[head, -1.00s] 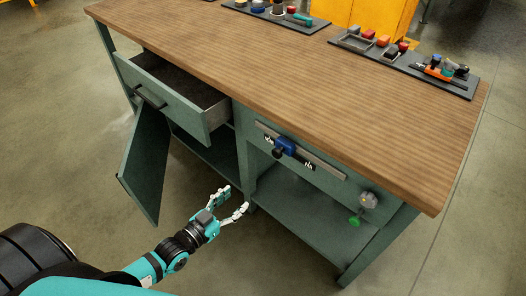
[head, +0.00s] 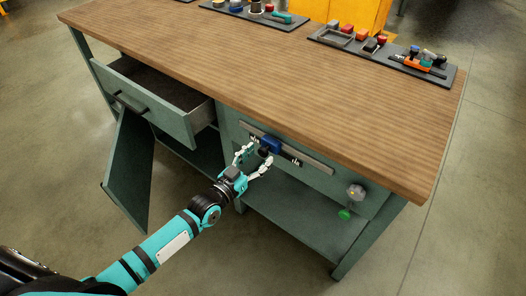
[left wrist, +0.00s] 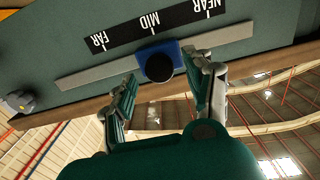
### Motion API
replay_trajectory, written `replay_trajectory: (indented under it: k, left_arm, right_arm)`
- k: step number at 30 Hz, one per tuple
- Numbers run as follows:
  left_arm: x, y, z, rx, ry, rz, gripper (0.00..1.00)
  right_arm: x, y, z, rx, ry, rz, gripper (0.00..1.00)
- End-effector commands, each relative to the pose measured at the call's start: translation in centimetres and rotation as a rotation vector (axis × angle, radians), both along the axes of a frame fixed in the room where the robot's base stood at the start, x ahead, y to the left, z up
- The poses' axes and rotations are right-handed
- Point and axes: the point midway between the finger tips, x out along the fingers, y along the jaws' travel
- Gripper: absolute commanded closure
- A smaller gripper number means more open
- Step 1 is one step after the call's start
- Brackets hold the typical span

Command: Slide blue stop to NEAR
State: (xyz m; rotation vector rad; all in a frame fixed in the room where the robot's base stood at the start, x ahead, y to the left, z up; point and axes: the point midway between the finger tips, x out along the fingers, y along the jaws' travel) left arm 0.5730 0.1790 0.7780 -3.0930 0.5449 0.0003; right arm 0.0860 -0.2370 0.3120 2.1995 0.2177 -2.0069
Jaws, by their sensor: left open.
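The blue stop (head: 272,144) with its black knob sits on a pale rail (head: 315,165) on the bench front. In the left wrist view the blue stop (left wrist: 177,49) stands at about the MID mark of the black scale strip (left wrist: 172,20). NEAR is at the strip's right end and FAR at its left in that view. My left gripper (head: 259,157) is open, its fingers around the knob with visible gaps. It also shows in the left wrist view (left wrist: 163,78), one finger on each side of the knob. My right gripper is not in view.
An open drawer (head: 155,95) and an open cabinet door (head: 130,170) stand left of my left arm. A grey knob (head: 355,191) with a green part below it is at the right. The wooden top (head: 270,80) overhangs the rail. Trays of small items lie at the back.

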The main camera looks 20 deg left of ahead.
Motion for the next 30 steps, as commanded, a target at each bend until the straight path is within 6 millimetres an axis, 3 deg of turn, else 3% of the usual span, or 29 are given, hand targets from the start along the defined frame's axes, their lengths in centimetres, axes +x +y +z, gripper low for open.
replay_trajectory:
  k: [6,17,27,30]
  left_arm:
    - [2.4,-0.9,0.0,-0.001,-0.001,0.0,0.47]
    - [2.8,-1.0,0.0,-0.001,0.0,0.0,0.47]
    - [2.7,-1.0,0.0,-0.001,0.0,0.0,0.91]
    - [2.7,-1.0,0.0,-0.001,0.0,0.0,1.0]
  right_arm:
    - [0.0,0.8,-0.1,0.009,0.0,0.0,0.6]
    - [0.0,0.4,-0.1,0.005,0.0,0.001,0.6]
    - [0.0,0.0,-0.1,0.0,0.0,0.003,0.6]
    - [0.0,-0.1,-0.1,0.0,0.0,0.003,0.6]
